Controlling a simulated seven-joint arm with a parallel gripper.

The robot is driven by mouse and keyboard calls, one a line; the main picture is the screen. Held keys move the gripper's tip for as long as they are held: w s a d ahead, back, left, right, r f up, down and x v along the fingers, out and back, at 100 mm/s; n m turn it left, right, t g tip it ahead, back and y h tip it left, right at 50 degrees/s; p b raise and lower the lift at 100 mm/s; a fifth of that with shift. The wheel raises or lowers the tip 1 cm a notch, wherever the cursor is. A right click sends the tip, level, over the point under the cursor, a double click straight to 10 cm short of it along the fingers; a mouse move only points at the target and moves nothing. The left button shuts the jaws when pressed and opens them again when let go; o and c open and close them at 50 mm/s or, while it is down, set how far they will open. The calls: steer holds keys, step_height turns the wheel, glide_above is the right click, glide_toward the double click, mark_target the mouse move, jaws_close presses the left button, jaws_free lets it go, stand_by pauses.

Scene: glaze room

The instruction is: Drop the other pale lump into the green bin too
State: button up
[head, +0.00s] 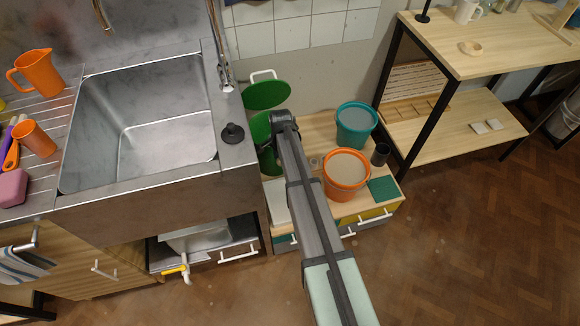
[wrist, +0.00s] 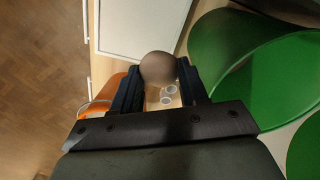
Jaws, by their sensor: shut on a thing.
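My gripper (wrist: 158,78) is shut on a rounded lump (wrist: 158,67), which looks grey-brown in the shade between the two dark fingers in the wrist view. The green bin (wrist: 235,48) is close on the right in that view, and the lump appears beside it, not inside it. In the head view the green bin (head: 260,128) stands right of the sink cabinet, partly covered by the end of my arm. A green round lid-like part with a white handle (head: 266,95) shows behind it. The fingers and lump are hidden in the head view.
A low wooden-topped unit (head: 318,128) carries a teal bucket (head: 357,126), an orange bucket (head: 346,174), a dark cup (head: 380,154) and a green square (head: 383,189). Small round pieces (wrist: 168,95) lie below the lump. The sink (head: 145,120) is left, a shelf table (head: 470,115) right.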

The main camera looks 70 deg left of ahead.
steer(key=a+r, duration=0.3)
steer(key=a, duration=0.5)
steer(key=a+r, duration=0.4)
steer(key=a, duration=0.4)
step_height(320, 180, down, 6)
steer(key=shift+w+f, duration=0.25)
steer(key=shift+w, duration=0.05)
steer(key=shift+d, duration=0.1)
steer(key=o, duration=1.1)
steer(key=shift+o, duration=0.2)
steer(key=shift+r, duration=0.1)
step_height(320, 180, up, 14)
